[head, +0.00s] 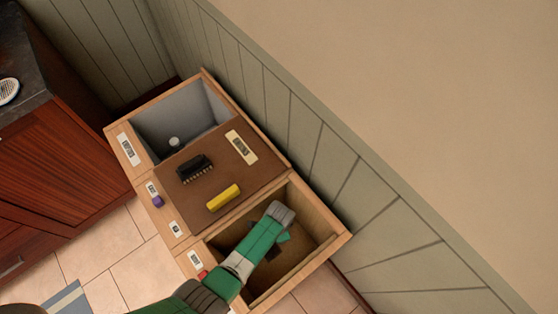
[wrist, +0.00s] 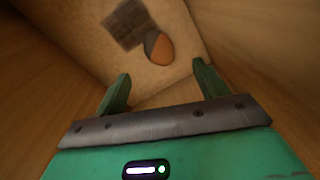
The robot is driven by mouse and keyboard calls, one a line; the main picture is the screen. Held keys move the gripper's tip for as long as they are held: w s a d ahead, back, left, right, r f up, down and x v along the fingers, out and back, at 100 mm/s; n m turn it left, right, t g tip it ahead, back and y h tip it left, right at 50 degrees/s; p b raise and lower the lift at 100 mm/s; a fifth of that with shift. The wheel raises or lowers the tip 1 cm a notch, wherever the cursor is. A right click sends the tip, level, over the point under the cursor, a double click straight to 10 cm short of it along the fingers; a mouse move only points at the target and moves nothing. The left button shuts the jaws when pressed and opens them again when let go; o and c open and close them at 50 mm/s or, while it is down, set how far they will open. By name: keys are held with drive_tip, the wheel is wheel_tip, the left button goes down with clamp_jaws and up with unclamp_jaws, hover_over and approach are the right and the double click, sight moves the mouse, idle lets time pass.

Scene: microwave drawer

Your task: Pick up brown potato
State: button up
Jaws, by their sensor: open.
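A brown potato (wrist: 160,48), rounded and partly in shadow, lies on the floor of a wooden compartment (wrist: 182,88) in the wrist view. My gripper (wrist: 162,82) is open and empty, with its two green fingers apart. The potato shows beyond the fingertips, roughly between them, and is apart from them. In the head view my arm reaches into the open wooden compartment (head: 325,222) at the lower right. The potato cannot be made out there.
A dark square patch (wrist: 128,24) is beside the potato. Wooden walls enclose my gripper closely. On the brown top (head: 205,173) are a black comb-like object (head: 194,168) and a yellow block (head: 223,197). A grey-lined compartment (head: 205,108) holds a small pale round object (head: 174,142).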

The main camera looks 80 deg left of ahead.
wheel_tip(320, 180, down, 4)
drive_tip(key=shift+a+r+b, duration=0.1)
drive_tip(key=shift+b, duration=0.65)
drive_tip(key=f+b, duration=0.2)
drive_tip(key=f, duration=0.1)
drive_tip(key=f+b, duration=0.1)
drive_tip(key=shift+w+f, duration=0.25)
drive_tip(key=shift+w, duration=0.15)
drive_tip(key=shift+f+b, duration=0.45)
drive_tip(key=shift+b, duration=0.05)
drive_tip(key=shift+s, duration=0.1)
drive_tip(key=shift+r, duration=0.1)
drive_tip(key=c, duration=1.1)
wheel_tip(320, 180, up, 10)
drive_tip(key=p, duration=0.6)
drive_tip(key=shift+p, duration=0.35)
drive_tip(key=shift+c, duration=0.2)
